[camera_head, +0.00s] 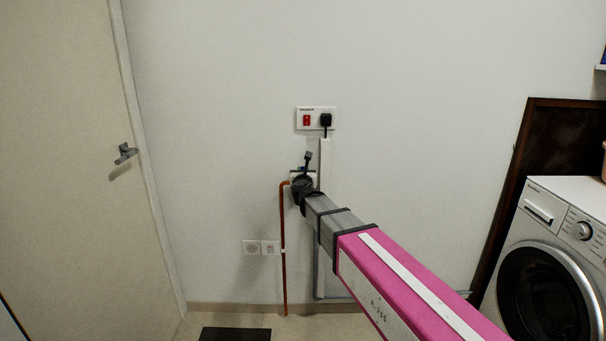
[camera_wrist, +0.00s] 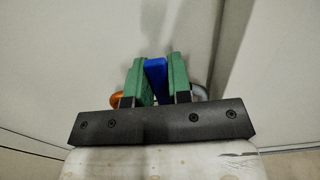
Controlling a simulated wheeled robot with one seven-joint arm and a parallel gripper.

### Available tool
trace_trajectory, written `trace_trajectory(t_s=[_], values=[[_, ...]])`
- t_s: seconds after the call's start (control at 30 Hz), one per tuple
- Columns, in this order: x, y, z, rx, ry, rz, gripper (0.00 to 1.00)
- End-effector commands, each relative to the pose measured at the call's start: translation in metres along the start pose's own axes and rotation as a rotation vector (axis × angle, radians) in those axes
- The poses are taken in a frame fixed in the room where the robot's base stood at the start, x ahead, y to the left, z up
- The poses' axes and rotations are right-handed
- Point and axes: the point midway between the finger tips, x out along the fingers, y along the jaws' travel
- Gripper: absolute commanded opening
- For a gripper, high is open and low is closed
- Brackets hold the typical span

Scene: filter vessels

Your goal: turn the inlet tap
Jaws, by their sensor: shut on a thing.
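The inlet tap has a blue handle (camera_wrist: 156,78), which stands between the green finger pads of my gripper (camera_wrist: 158,82) in the wrist view. My gripper is shut on this handle. In the head view my gripper (camera_head: 302,184) is at the wall, at the top of a copper pipe (camera_head: 284,240), and mostly hides the tap. A small bit of blue shows there beside the gripper. In the wrist view a copper-coloured end (camera_wrist: 118,100) shows left of the fingers and a grey curved piece (camera_wrist: 201,93) shows right of them.
A socket plate (camera_head: 316,118) with a red switch and black plug is above the tap. Lower wall sockets (camera_head: 261,247) are left of the pipe. A door (camera_head: 80,170) is at left, a washing machine (camera_head: 555,255) at right. A dark mat (camera_head: 235,334) lies on the floor.

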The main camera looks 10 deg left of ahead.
Motion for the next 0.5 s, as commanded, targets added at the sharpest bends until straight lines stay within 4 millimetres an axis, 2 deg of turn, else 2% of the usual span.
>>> trace_trajectory(t_s=[0.27, 0.5], values=[[0.000, -0.006, 0.000, 0.090, 0.000, 0.000, 0.00], [0.000, -0.017, -0.002, 0.265, 0.001, 0.000, 0.00]])
